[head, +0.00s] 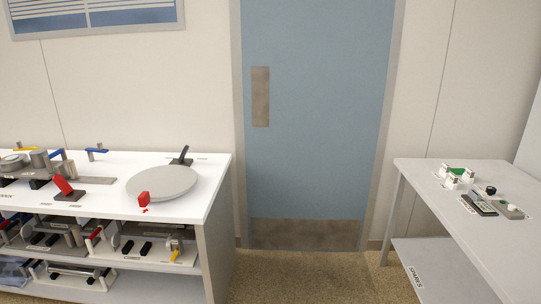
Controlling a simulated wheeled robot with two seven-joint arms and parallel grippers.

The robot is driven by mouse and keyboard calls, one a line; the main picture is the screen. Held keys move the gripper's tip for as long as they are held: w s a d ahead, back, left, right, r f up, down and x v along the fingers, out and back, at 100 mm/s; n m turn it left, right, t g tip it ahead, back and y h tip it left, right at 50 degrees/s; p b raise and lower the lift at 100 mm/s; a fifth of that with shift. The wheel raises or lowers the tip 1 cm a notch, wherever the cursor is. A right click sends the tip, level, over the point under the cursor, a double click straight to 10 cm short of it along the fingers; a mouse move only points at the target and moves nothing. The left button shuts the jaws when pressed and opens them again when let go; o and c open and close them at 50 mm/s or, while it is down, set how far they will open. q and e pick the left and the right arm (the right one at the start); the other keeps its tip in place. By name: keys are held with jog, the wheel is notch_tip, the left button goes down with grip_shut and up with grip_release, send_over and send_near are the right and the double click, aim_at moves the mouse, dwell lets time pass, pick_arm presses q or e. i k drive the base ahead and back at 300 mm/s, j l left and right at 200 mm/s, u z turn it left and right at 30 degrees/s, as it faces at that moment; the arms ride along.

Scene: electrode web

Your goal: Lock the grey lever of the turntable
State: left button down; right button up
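The turntable (165,181) is a round light-grey disc on the white bench at the left, near the bench's right end. A dark grey or black lever (184,153) stands up at a slant on a small dark base just behind the disc. I cannot tell for sure that it is the grey lever of the task. A red lever (63,184) rises at a slant from a dark base left of the disc. Neither of my grippers is in view.
The white bench (215,172) also holds metal parts and blue-handled pieces (96,151), with filled shelves below. A grey table (435,190) at the right carries small devices (478,205). Open floor (300,275) lies between them, before a blue door (315,130).

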aim_at(184, 150)
jog(key=i, duration=1.4)
jog(key=i+u, duration=0.1)
jog(key=i, duration=0.4)
jog(key=i+l+u, duration=0.1)
jog(key=i, duration=0.4)
jog(key=i+l+u, duration=0.15)
jog(key=i, duration=0.3)
